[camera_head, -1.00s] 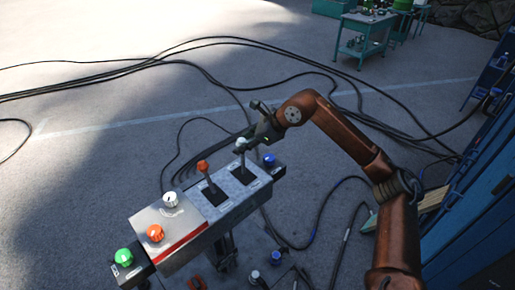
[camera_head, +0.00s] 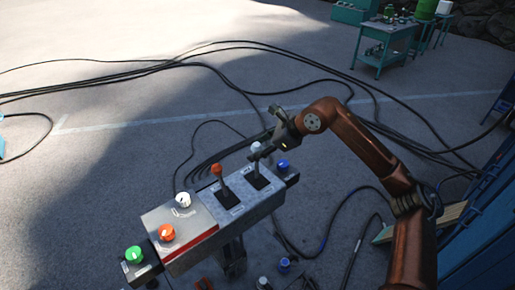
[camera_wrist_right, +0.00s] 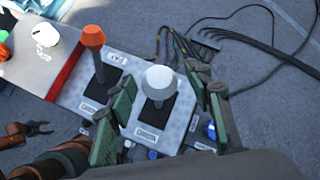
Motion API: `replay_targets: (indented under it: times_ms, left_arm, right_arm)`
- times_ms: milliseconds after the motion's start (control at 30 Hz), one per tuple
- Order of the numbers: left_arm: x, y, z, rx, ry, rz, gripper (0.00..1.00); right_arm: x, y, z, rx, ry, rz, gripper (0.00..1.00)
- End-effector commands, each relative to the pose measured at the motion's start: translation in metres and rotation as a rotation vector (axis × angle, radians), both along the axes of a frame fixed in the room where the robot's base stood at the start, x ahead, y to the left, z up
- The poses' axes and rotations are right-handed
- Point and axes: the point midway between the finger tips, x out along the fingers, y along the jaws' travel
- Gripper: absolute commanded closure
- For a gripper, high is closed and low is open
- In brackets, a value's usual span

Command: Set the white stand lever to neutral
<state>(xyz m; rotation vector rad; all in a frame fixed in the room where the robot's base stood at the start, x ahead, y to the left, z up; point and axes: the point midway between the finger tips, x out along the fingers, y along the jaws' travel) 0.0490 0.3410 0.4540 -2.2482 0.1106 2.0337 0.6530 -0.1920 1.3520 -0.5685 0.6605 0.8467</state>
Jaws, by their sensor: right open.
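The white-knobbed stand lever (camera_head: 256,147) rises from a dark slot at the right part of the grey control box (camera_head: 238,208). In the right wrist view its white knob (camera_wrist_right: 160,80) is between the two green-padded fingers of my right gripper (camera_wrist_right: 166,90), with space on both sides. In the head view my right gripper (camera_head: 264,132) is open at the lever's top, one finger in front of the stick. An orange-knobbed lever (camera_head: 217,171) stands beside it. A small claw, apparently my left gripper (camera_wrist_right: 38,128), shows at the left of the right wrist view.
A white knob (camera_head: 184,200), an orange knob (camera_head: 167,232), a green knob (camera_head: 134,253) and a blue knob (camera_head: 283,164) are on the control panel. Black cables (camera_head: 200,62) cross the ground. A blue structure (camera_head: 478,215) stands at the right.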

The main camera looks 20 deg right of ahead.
Motion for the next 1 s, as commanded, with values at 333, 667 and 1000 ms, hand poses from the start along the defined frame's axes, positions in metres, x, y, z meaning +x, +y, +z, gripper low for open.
replay_targets:
  times_ms: [333,667,1000]
  left_arm:
    - [-0.002,0.000,0.000,-0.001,0.003,0.000,0.53]
    - [-0.002,-0.001,0.000,-0.001,0.003,0.000,0.53]
    - [-0.002,-0.001,0.000,-0.001,0.003,-0.001,0.53]
  right_arm:
    - [-0.030,-0.032,0.046,-0.001,-0.003,-0.003,0.53]
    - [-0.054,-0.055,0.081,0.000,-0.003,-0.002,0.53]
    - [-0.057,-0.057,0.085,0.001,-0.001,0.000,0.53]
